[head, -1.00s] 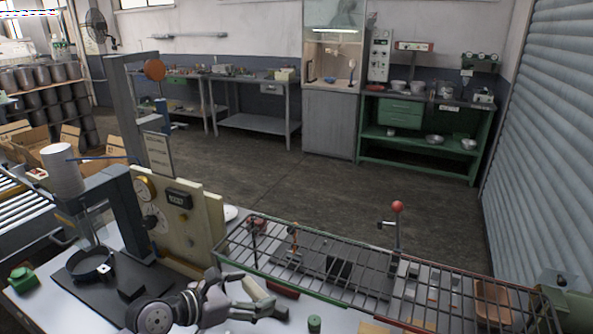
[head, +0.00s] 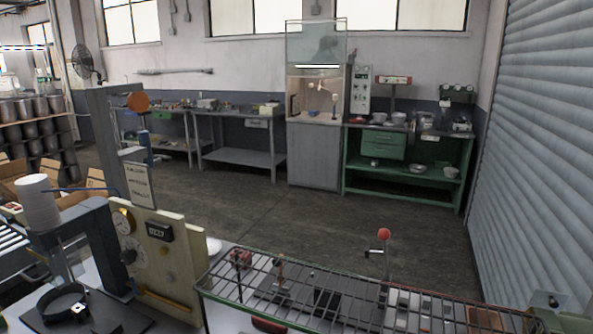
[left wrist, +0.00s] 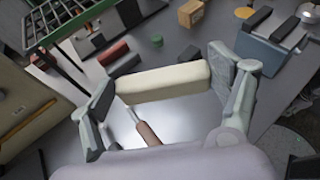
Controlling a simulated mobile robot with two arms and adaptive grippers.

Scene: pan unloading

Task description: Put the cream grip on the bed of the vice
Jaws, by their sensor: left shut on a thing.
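The cream grip (left wrist: 160,82) is a pale, elongated bar in the left wrist view. It lies across the space between the two fingers of my left gripper (left wrist: 165,88), which is shut on it at its ends. A blue-grey block with dark pieces on top (left wrist: 268,48) stands beyond it at the upper right; it looks like the vice. The cream grip is apart from it in the picture. I cannot make out the vice in the head view. My left gripper is outside the head view, and my right gripper is in neither view.
A wire rack (head: 365,295) runs along the bench's far edge, beside a cream panel with dials (head: 155,255). In the left wrist view, a red bar (left wrist: 113,54), a brown-handled tool (left wrist: 148,133) and a small cardboard-coloured box (left wrist: 191,13) lie on the bench.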

